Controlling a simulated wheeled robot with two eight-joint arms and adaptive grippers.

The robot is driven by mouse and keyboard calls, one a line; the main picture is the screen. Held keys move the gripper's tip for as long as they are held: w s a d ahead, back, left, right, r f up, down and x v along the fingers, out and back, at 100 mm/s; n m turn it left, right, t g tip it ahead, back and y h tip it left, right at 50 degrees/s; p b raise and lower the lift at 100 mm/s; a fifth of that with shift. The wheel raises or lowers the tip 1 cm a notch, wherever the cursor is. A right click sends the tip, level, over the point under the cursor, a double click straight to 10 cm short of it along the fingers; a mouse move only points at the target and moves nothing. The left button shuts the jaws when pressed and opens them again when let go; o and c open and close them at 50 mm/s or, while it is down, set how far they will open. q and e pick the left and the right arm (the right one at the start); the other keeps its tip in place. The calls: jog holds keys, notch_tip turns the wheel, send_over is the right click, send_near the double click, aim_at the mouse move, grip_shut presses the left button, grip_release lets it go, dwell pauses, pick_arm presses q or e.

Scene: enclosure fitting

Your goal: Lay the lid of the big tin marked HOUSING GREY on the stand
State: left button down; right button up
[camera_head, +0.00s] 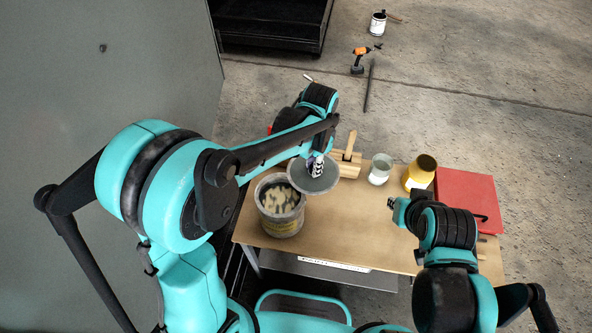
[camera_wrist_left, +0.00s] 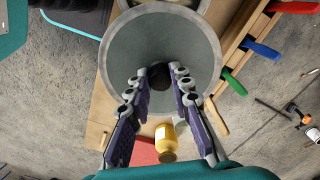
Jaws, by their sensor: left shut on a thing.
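The lid (camera_head: 326,183) is a round grey disc. It hangs in my left gripper (camera_head: 317,168) beside and partly over the rim of the big tin (camera_head: 281,225). The tin is open, with a mottled beige inside; its label is too small to read. In the left wrist view the lid (camera_wrist_left: 125,55) fills the top middle, and my left gripper (camera_wrist_left: 160,76) is shut on its dark central knob. A light wooden piece (camera_head: 347,157), possibly the stand, is just right of the lid. My right gripper (camera_head: 398,208) is low at the right; its fingers are unclear.
On the wooden table (camera_head: 340,232) stand a grey-white can (camera_head: 380,170) and a yellow can (camera_head: 420,172), with a red panel (camera_head: 468,195) at the right. The table's front middle is clear. A drill (camera_head: 361,58) lies on the floor beyond.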

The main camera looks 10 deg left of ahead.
pick_arm(q)
jog(key=shift+w+d+r, duration=0.2)
jog(key=shift+d+r, duration=0.4)
jog(key=shift+d, duration=0.05)
jog(key=shift+r+p, duration=1.5)
jog(key=shift+r, duration=0.3)
